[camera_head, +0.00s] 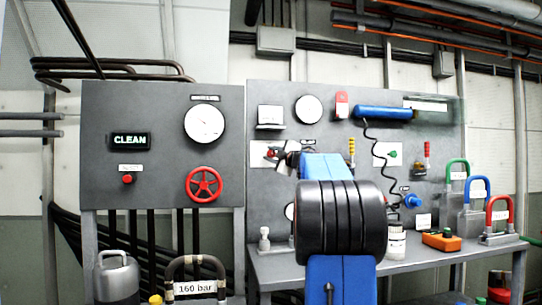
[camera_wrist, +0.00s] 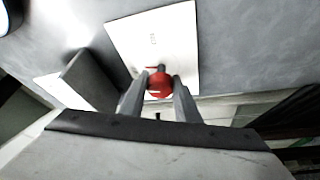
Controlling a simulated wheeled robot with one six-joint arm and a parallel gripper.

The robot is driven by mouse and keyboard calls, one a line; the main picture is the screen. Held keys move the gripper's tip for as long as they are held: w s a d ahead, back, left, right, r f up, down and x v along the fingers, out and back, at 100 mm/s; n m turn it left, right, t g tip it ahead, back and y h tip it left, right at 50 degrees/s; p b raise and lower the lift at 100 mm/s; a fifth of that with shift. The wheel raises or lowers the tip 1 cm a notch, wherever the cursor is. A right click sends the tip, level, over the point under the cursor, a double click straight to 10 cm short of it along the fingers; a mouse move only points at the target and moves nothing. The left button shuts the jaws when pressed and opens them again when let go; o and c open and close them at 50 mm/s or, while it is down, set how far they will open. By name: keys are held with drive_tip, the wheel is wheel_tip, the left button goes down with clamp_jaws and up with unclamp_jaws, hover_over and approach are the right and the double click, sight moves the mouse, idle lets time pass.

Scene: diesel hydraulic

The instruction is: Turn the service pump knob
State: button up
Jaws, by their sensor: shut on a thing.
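A red knob (camera_wrist: 159,86) sits on a white plate (camera_wrist: 150,40) on the grey panel in the wrist view. My gripper (camera_wrist: 160,82) has one finger on each side of the knob and is shut on it. In the head view my gripper (camera_head: 277,155) reaches to the white plate (camera_head: 257,148) left of my blue arm. The knob shows there only as a small red spot, partly covered by the gripper. The plate's print is too small to read, so I cannot confirm the knob's name.
A red handwheel (camera_head: 204,184), a gauge (camera_head: 205,122) and a "CLEAN" display (camera_head: 130,140) are on the left panel. A blue cylinder (camera_head: 383,112) with a coiled black hose is upper right. Padlock-shaped items and an orange box (camera_head: 441,240) stand on the right bench (camera_head: 420,258).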

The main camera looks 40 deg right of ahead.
drive_tip(key=shift+f+n+g+y, duration=0.1)
drive_tip(key=shift+n+g+y, duration=0.25)
drive_tip(key=shift+n, duration=0.75)
drive_tip(key=o, duration=1)
drive_tip(key=shift+o, duration=0.2)
drive_tip(key=s+a+f, duration=0.1)
drive_tip(key=s+a, duration=0.2)
drive_tip(key=s, duration=1.4)
drive_tip(key=shift+f, duration=0.1)
